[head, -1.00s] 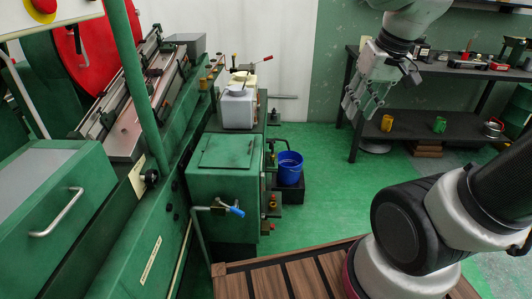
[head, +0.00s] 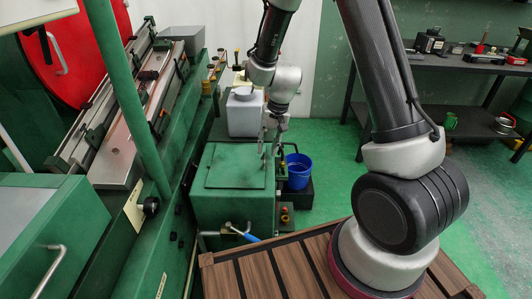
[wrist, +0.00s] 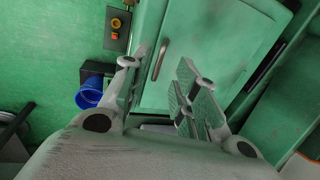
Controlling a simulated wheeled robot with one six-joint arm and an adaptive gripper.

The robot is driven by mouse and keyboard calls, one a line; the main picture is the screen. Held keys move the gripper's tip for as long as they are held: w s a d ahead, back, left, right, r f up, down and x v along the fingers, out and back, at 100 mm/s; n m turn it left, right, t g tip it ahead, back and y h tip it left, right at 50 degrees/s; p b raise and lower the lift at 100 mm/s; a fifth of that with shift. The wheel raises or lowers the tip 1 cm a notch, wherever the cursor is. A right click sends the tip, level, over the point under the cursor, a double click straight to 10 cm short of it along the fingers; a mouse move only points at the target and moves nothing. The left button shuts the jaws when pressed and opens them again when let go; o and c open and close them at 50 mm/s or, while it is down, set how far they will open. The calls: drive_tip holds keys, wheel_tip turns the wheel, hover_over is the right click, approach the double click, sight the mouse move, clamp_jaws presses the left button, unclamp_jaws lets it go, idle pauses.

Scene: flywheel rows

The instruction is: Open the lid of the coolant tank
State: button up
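The coolant tank (head: 233,211) is a green box in the middle of the head view. Its flat green lid (head: 232,166) lies shut on top. In the wrist view the green lid (wrist: 215,50) fills the upper middle, with a grey bar handle (wrist: 160,60) near its left edge. My gripper (head: 273,148) is at the right edge of the lid, pointing down. In the wrist view my gripper (wrist: 162,72) is open and empty, its fingers either side of the handle in the picture. I cannot tell the height gap; no contact shows.
A white canister (head: 245,113) stands behind the tank. A blue bucket (head: 298,171) is on the right of the tank. A blue-handled lever (head: 244,234) is at its front. The green machine (head: 165,215) borders the left. Green floor is free to the right.

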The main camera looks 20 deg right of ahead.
sight(265, 157)
drive_tip(key=shift+w+a+f, duration=0.1)
drive_tip(key=shift+a+f, duration=0.05)
drive_tip(key=shift+f, duration=0.7)
drive_tip(key=shift+a+f, duration=0.1)
drive_tip(key=shift+f, duration=0.75)
clamp_jaws()
